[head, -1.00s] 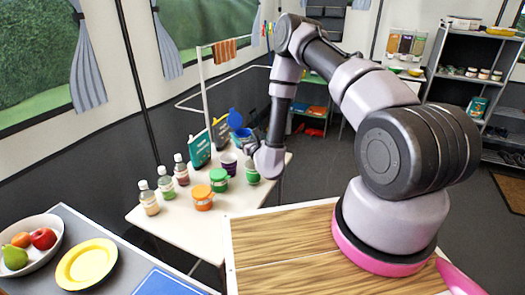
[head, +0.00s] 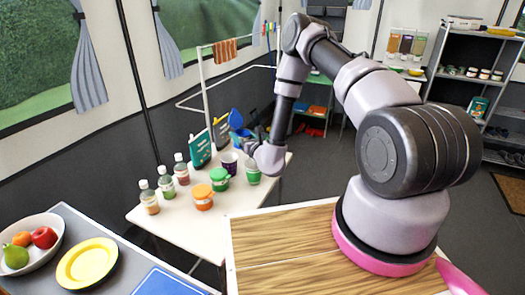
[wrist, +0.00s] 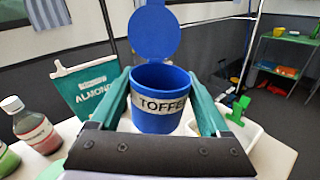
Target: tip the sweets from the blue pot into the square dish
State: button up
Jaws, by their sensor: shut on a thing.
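The blue pot (wrist: 158,118), labelled TOFFEE, stands about upright between the two teal fingers of my gripper (wrist: 160,102) in the wrist view, and the gripper is shut on it. Its round blue lid (wrist: 154,32) stands open at the back. The sweets inside cannot be seen. In the head view the pot's blue lid (head: 236,118) shows at the back of the white table, beside my gripper (head: 243,134). A white, low-walled tray or dish (wrist: 250,136) is partly hidden behind the right finger; I cannot tell whether it is the square dish.
An ALMOND packet (wrist: 84,92) stands left of the pot. Several bottles (head: 150,200), an orange tub (head: 202,198), green-lidded tub (head: 219,180) and purple cup (head: 229,161) crowd the white table (head: 190,226). A yellow plate (head: 87,263) lies on the front left counter.

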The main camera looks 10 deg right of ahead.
jog(key=shift+w+d+f+m+g, duration=0.3)
jog(key=shift+w+d+f+m, duration=0.15)
jog(key=shift+d+f+m, duration=0.4)
jog(key=d+m, duration=0.1)
jog(key=w+m, duration=0.1)
jog(key=d+r+m+g, duration=0.1)
jog(key=m, duration=0.1)
jog(key=shift+w+d+r, duration=0.1)
jog(key=shift+w+d, duration=0.2)
jog(key=shift+w+d+r+m+y, duration=0.1)
jog(key=shift+d+m+y, duration=0.05)
jog(key=shift+m+y, duration=0.2)
jog(key=shift+d+f+m, duration=0.1)
jog(key=shift+f+m, duration=0.4)
jog(key=shift+m, duration=0.2)
jog(key=shift+w+d+r+m+g+y+p, duration=0.15)
jog(key=shift+r+m+g+y, duration=0.15)
jog(key=shift+m, duration=0.4)
jog(key=shift+w+d+r+m+g+y+p, duration=0.15)
jog(key=shift+m+g, duration=0.25)
jog(key=shift+m, duration=0.3)
dwell(1.0)
jog(key=shift+w+d+f+m, duration=0.35)
jog(key=shift+d+f+m, duration=0.3)
jog(key=shift+m, duration=0.05)
dwell(0.4)
